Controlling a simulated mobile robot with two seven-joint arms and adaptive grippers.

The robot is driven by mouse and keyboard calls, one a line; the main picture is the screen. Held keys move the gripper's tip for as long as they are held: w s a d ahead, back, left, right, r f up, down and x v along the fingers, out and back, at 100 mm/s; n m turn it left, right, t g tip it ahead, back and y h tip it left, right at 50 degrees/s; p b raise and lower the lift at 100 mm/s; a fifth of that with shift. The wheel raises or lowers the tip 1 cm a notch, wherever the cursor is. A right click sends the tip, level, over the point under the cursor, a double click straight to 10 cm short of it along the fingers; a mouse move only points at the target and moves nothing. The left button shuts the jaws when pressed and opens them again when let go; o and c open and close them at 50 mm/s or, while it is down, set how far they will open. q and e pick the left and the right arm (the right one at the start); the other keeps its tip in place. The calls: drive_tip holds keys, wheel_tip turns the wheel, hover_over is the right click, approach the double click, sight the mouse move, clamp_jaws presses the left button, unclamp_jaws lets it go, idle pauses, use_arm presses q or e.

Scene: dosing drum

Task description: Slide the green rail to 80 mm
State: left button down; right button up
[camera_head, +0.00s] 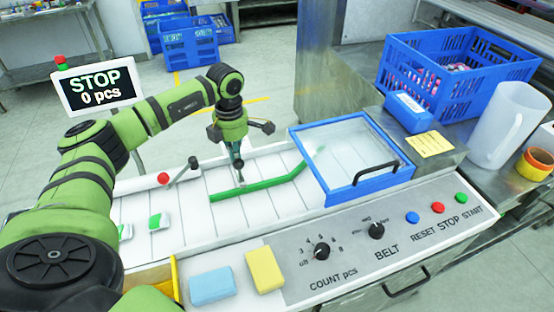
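The green rail (257,187) lies across the white slatted belt, with its right part angled up toward the blue-framed clear cover. My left gripper (238,161) points down over the belt, just behind the left-middle part of the rail. Its fingers are small and appear close together, with a dark knob-like shape at their tips. I cannot tell whether they hold it or whether they touch the rail. No millimetre scale is readable. My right gripper is not in view.
The blue-framed cover (327,196) stands right of the rail. A red-knobbed lever (164,179) stands left of it. A control panel (400,250) with knobs and buttons runs along the front, with blue (212,286) and yellow (265,270) blocks nearby. A blue crate (450,75) stands behind right.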

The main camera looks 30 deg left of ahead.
sight(238, 161)
use_arm(q)
drive_tip(key=shift+s+d+p, duration=0.5)
drive_tip(key=shift+s+d, duration=0.65)
drive_tip(key=shift+d, duration=0.2)
drive_tip(key=shift+w+a+b, duration=0.35)
drive_tip(key=shift+w+a, duration=0.05)
drive_tip(key=shift+a, duration=0.1)
drive_tip(key=shift+w+a, duration=0.1)
drive_tip(key=shift+w, duration=0.05)
wheel_tip(238, 161, up, 8)
drive_tip(key=p, duration=0.5)
drive_tip(key=shift+r+p, duration=0.1)
drive_tip(key=shift+p, duration=0.25)
